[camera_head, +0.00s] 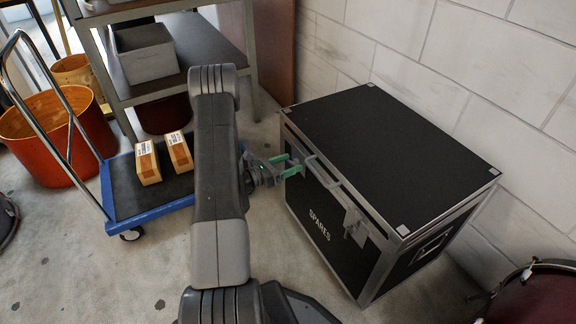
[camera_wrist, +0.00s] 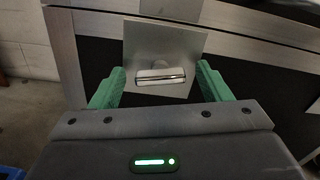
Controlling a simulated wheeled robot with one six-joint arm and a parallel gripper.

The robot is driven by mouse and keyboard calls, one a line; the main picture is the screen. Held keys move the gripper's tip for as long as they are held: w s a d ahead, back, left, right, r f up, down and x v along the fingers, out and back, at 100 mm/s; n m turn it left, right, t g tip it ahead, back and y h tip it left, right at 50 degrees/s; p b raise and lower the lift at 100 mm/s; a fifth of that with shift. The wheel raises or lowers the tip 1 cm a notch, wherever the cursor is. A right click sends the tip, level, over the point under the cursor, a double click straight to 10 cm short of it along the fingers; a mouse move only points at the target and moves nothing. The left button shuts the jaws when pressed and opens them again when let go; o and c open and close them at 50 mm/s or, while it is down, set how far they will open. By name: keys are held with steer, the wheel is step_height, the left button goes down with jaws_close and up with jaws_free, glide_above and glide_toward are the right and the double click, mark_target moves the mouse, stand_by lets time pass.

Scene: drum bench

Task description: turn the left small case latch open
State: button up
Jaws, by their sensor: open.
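The black case (camera_head: 385,150) with metal edges and the word SPARES stands on the floor against the wall. My gripper (camera_head: 291,167) is at the left end of its front face, with green fingers open. In the wrist view, the left latch (camera_wrist: 160,76) is a shiny horizontal bar on a square metal plate (camera_wrist: 186,45). My gripper (camera_wrist: 160,88) has one finger on each side of the bar, apart from it. A second latch (camera_head: 355,226) shows farther right on the front face. In the head view the left latch is hidden or too small to make out.
A blue platform trolley (camera_head: 122,200) with two cardboard boxes (camera_head: 147,162) stands left of my arm. A shelf with a grey bin (camera_head: 146,52) is behind. Orange drum shells (camera_head: 45,130) stand far left; a dark red drum (camera_head: 535,295) is at the lower right.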

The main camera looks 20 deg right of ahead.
steer(key=shift+d, duration=0.1)
steer(key=shift+c, duration=0.4)
steer(key=c, duration=0.9)
steer(key=shift+f+m+b, duration=0.15)
steer(key=shift+m+b, duration=0.45)
steer(key=shift+b, duration=0.05)
steer(key=shift+m+b, duration=0.4)
steer(key=shift+m, duration=0.4)
steer(key=o, duration=1)
steer(key=a+p, duration=0.1)
steer(key=a, duration=0.3)
steer(key=a+p, duration=0.1)
steer(key=a, duration=0.4)
steer(key=s+a+p, duration=0.1)
steer(key=a, duration=0.3)
steer(key=shift+s+a, duration=0.1)
steer(key=shift+a, duration=0.3)
